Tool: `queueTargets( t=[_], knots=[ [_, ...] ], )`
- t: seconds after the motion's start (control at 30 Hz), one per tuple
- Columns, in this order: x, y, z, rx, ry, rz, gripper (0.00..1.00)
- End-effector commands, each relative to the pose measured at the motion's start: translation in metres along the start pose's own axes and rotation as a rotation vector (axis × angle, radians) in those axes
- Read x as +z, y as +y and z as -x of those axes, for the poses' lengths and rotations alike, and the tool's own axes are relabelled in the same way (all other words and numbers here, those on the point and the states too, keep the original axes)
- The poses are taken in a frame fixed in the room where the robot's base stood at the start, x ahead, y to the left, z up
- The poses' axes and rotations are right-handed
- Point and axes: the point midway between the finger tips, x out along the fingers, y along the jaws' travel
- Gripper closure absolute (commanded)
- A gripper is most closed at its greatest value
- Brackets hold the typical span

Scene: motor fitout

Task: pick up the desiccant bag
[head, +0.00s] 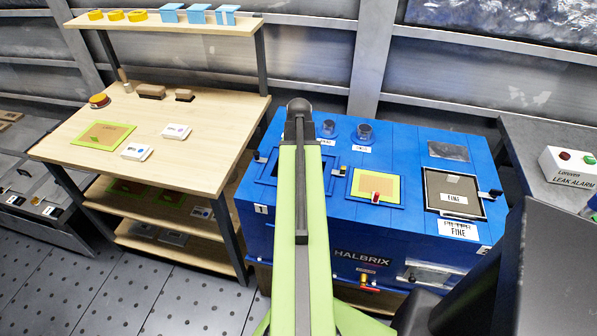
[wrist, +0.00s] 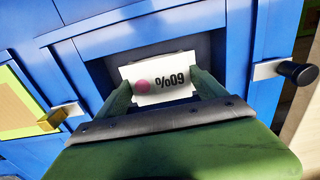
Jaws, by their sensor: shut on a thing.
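The desiccant bag (wrist: 158,82) is a white packet with a pink dot and a marking like 60%, upside down in the wrist view. My gripper (wrist: 163,92) is shut on it, with one green finger at each side. The bag is at an open recess (wrist: 203,48) of the blue machine (head: 383,222). I cannot tell whether it touches the recess floor. In the head view my arm hides the gripper and the held bag.
On the machine are a yellow-framed panel (head: 388,186) and a dark panel marked FINE. A black-knobbed latch (wrist: 297,72) sits right of the recess.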

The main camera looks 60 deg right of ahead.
Motion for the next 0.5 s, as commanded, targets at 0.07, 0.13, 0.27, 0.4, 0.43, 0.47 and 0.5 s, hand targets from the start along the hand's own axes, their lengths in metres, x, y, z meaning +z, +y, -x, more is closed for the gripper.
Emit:
queueTargets(
  t=[0.07, 0.13, 0.27, 0.4, 0.43, 0.47, 0.5],
  knots=[
    [0.000, 0.000, 0.017, 0.000, 0.000, 0.000, 0.67],
    [0.000, 0.000, 0.029, 0.000, 0.000, 0.000, 0.67],
    [-0.009, 0.014, 0.048, 0.000, 0.000, -0.006, 0.67],
    [-0.025, 0.042, 0.068, 0.000, 0.000, -0.005, 0.67],
    [-0.028, 0.049, 0.072, 0.000, 0.000, -0.006, 0.67],
    [-0.031, 0.054, 0.076, 0.000, 0.000, -0.004, 0.67],
    [-0.035, 0.062, 0.081, 0.000, 0.000, -0.005, 0.67]
  ],
)
